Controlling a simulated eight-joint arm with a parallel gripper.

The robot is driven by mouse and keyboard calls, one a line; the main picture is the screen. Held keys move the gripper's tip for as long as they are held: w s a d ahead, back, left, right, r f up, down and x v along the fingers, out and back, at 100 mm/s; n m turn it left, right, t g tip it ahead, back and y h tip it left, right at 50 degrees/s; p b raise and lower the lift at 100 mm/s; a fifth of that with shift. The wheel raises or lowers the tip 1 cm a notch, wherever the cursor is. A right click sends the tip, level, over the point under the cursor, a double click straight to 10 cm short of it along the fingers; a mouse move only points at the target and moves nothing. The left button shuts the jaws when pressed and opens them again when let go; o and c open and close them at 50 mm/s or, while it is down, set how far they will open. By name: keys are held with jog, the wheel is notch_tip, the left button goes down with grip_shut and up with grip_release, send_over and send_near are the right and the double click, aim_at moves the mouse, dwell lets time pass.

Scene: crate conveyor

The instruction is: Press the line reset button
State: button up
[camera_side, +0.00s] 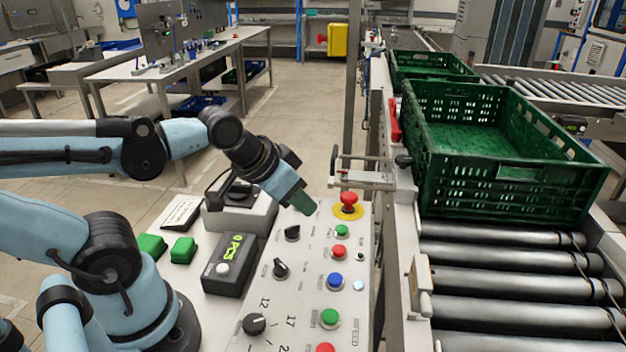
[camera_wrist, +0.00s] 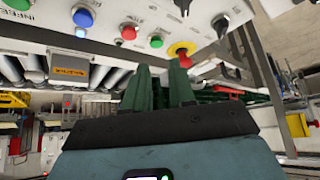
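The control panel (camera_side: 305,262) carries a column of buttons: a green button (camera_side: 341,231), a red button (camera_side: 338,252), a blue button (camera_side: 335,281), a lower green button (camera_side: 329,317) and another red one at the bottom edge. Their labels are too small to read, so I cannot tell which is the line reset. The blue button also shows in the wrist view (camera_wrist: 83,17). My gripper (camera_side: 308,207) is above the panel's far end, left of the red mushroom button (camera_side: 348,200). In the wrist view its green fingers (camera_wrist: 160,75) stand apart with nothing held between them.
Black knobs (camera_side: 281,268) line the panel's left side. A dark box (camera_side: 229,264) and green blocks (camera_side: 183,250) lie left of it. A metal bracket (camera_side: 365,180) stands beyond the mushroom button. Green crates (camera_side: 515,205) sit on the roller conveyor (camera_side: 500,287) at right.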

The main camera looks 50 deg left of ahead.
grip_shut()
dwell(1.3)
